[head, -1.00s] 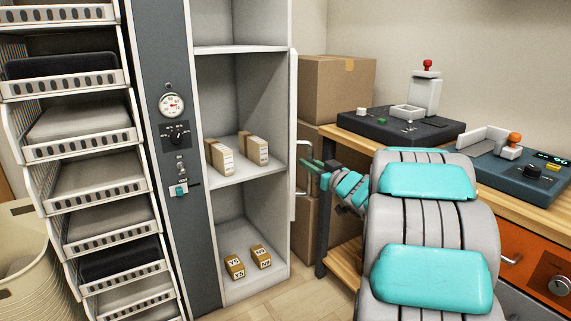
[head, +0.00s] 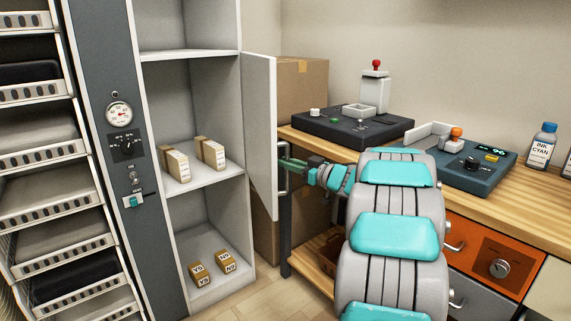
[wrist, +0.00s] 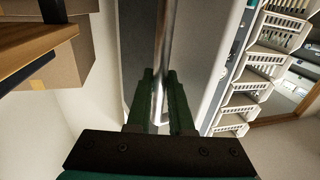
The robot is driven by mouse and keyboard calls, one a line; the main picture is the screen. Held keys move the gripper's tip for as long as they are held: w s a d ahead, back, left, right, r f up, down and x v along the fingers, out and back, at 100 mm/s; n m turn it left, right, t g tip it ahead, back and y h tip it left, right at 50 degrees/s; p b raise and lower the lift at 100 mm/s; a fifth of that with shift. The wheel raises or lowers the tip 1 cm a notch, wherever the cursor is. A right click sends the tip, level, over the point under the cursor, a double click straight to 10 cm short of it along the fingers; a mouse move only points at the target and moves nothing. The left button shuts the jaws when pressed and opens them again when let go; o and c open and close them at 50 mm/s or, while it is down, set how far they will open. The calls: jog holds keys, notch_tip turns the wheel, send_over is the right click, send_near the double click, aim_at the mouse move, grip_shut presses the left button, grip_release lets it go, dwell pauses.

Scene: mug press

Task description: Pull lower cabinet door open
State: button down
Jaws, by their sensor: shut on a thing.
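The white cabinet door (head: 260,135) stands swung out at the right side of the tall white cabinet (head: 197,215), whose shelves are exposed. In the head view its broad flat face shows. The metal bar handle (head: 284,180) is on the door's right side. My gripper (head: 288,163) reaches it from the right. In the wrist view, the handle bar (wrist: 160,45) runs between the two dark green fingers of my gripper (wrist: 158,82), which are shut on it. The grey door face also shows behind the bar in this view.
Small boxes (head: 210,152) stand on the middle shelf, others (head: 224,262) on the cabinet floor. A wooden workbench (head: 470,205) with two devices is close to the right of my arm. Cardboard boxes (head: 303,88) stand behind the door. Wire bins (head: 40,205) are at left.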

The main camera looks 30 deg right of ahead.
jog(key=c, duration=0.8)
grip_release()
jog(key=v, duration=0.7)
jog(key=shift+s+b, duration=0.35)
jog(key=shift+s, duration=0.05)
jog(key=shift+d, duration=0.15)
